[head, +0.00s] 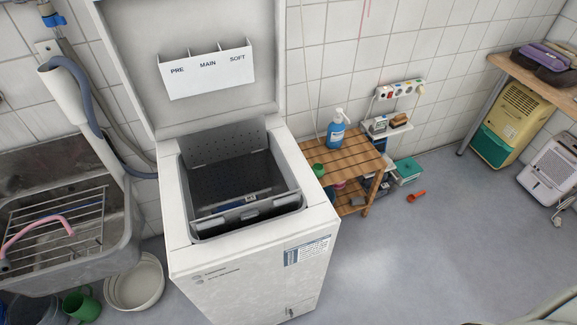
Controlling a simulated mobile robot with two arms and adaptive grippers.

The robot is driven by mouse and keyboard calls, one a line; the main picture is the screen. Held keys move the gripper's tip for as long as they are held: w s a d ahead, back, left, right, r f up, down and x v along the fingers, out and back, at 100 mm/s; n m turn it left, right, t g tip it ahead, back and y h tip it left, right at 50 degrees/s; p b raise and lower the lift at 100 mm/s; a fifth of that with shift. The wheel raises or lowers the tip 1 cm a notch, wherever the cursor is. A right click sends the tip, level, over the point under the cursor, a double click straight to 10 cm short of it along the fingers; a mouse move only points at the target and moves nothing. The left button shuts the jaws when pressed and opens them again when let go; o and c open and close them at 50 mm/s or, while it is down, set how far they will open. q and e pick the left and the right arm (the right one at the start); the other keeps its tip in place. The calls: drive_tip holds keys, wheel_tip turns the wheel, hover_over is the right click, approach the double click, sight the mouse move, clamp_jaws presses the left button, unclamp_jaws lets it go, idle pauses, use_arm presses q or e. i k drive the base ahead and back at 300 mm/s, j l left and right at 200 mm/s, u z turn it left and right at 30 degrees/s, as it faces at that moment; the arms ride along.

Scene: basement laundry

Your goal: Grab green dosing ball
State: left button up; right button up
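A small green rounded thing (318,170), which looks like the green dosing ball, sits at the left front corner of the wooden slatted shelf (346,151). It is just right of the white top-loading washing machine (255,270), and it is too small to make out its exact shape. A blue bottle with a white pump (337,132) stands behind it on the same shelf top. Neither of my grippers shows in the head view.
The washer's lid (200,110) stands open, and its drum flaps are open. A metal sink (115,240) is at left, with a white basin (135,283) and green watering can (82,306) below. A red-orange object (416,195) lies on the floor. The right floor is mostly clear.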

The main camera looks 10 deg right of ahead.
sight(317, 168)
drive_tip(key=i+l+u, duration=0.2)
drive_tip(key=l+u, duration=0.25)
drive_tip(key=l, duration=0.65)
drive_tip(key=l+u, duration=0.45)
drive_tip(key=l, duration=0.65)
